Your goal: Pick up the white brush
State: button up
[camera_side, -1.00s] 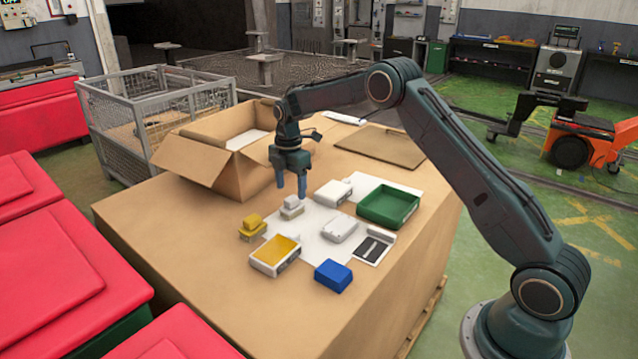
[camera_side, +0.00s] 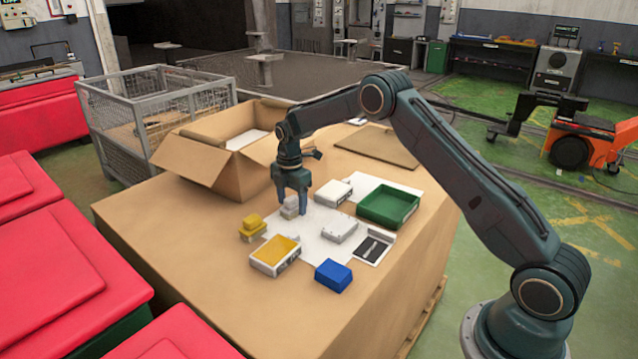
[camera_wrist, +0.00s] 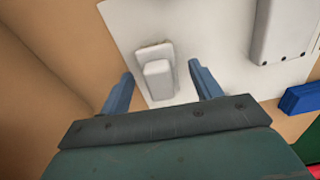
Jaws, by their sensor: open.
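The white brush (camera_side: 290,207) is a small pale block with a raised grip, lying on a white sheet (camera_side: 311,243) on the cardboard-topped table. In the wrist view the brush (camera_wrist: 157,72) lies between and slightly ahead of the two blue fingers. My gripper (camera_side: 292,209) is low over it in the side view, with its fingers open on either side. In the wrist view my gripper (camera_wrist: 162,82) holds nothing. Whether a finger touches the brush cannot be told. The fingers partly hide the brush in the side view.
A yellow brush (camera_side: 252,228) stands close to the left. A yellow-topped box (camera_side: 275,255), a blue block (camera_side: 333,275), white cases (camera_side: 333,193) and a green tray (camera_side: 388,205) lie around. An open cardboard box (camera_side: 190,165) stands behind left.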

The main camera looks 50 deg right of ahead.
aim_at(292, 198)
jog(key=c, duration=1.1)
jog(key=shift+r, duration=0.2)
notch_tip(292, 198, up, 20)
jog(key=shift+f, duration=0.15)
dwell(0.4)
jog(key=o, duration=0.4)
jog(key=shift+c, duration=1.4)
